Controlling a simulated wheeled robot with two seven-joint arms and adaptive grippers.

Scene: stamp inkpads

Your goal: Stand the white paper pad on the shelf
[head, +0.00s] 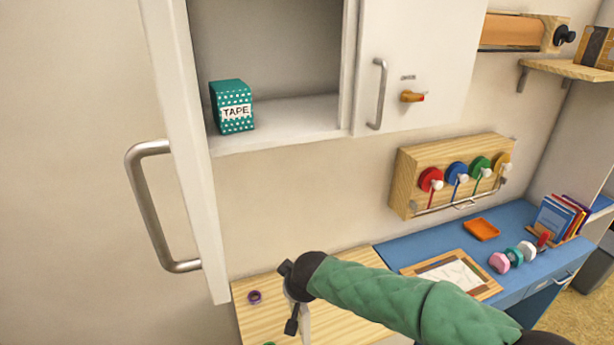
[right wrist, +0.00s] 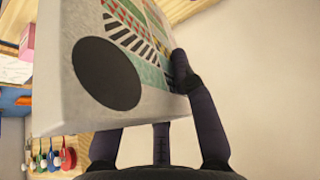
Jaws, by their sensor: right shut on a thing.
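The white paper pad (right wrist: 62,90) fills much of the right wrist view as a thick white block, with a black disc and coloured patterns on its face. The fingers of my right gripper (head: 291,298) are shut on it. In the head view the gripper is low at the centre, below the open cabinet; a pale sliver beside it may be the pad's edge, and the rest is hidden. The cabinet shelf (head: 295,117) is white, with a teal dotted tape box (head: 232,107) at its left end. My left gripper is not in view.
The open cabinet door (head: 185,130) with its metal handle (head: 150,205) stands left of the shelf. The shelf is clear right of the tape box. A wooden spool rack (head: 407,185) hangs on the wall.

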